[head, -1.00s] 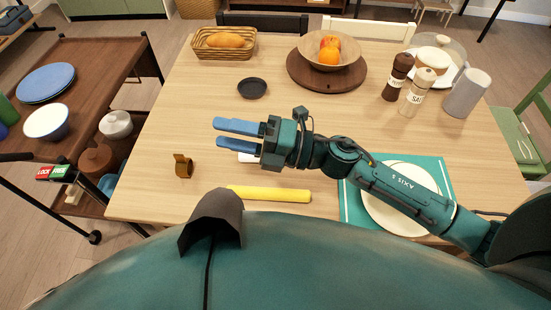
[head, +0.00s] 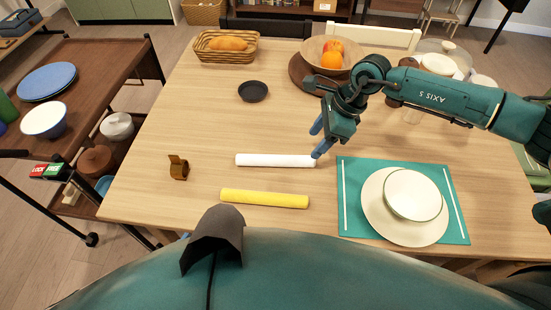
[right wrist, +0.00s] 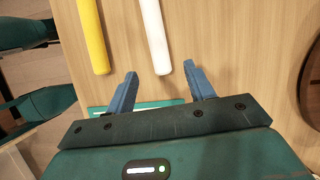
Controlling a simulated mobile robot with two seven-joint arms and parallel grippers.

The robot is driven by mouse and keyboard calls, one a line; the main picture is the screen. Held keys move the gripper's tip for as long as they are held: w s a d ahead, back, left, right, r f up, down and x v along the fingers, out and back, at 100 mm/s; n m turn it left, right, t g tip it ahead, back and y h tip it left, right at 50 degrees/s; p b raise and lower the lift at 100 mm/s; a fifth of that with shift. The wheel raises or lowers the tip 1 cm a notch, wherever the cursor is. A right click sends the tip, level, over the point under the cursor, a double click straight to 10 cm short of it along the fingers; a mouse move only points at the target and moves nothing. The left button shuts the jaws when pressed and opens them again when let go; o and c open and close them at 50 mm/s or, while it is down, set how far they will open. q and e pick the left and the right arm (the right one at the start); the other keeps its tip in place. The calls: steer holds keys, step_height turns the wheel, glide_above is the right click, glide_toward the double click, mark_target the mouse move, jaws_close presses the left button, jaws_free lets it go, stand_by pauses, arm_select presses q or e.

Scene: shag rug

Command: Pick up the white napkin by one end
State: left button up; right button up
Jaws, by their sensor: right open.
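The white napkin (head: 275,160), rolled into a long thin roll, lies on the wooden table in the head view. It also shows in the right wrist view (right wrist: 153,32), with its near end just ahead of the gap between the fingers. My right gripper (head: 319,139) is open and empty at the right end of the napkin, fingers pointing down and left. In the right wrist view the fingers (right wrist: 158,84) stand apart with nothing between them. Whether they are above table height is hard to tell. My left gripper is not in view.
A yellow roll (head: 264,199) lies in front of the napkin, parallel to it. A brown napkin ring (head: 178,168) stands to the left. A teal placemat (head: 353,214) with a plate and bowl (head: 412,194) lies right. A small black dish (head: 253,91) is behind.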

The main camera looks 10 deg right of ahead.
mark_target(302, 158)
steer(key=x, duration=0.7)
steer(key=shift+a+f+p, duration=0.15)
steer(key=shift+f+p, duration=0.2)
steer(key=shift+p, duration=0.05)
steer(key=c, duration=1.1)
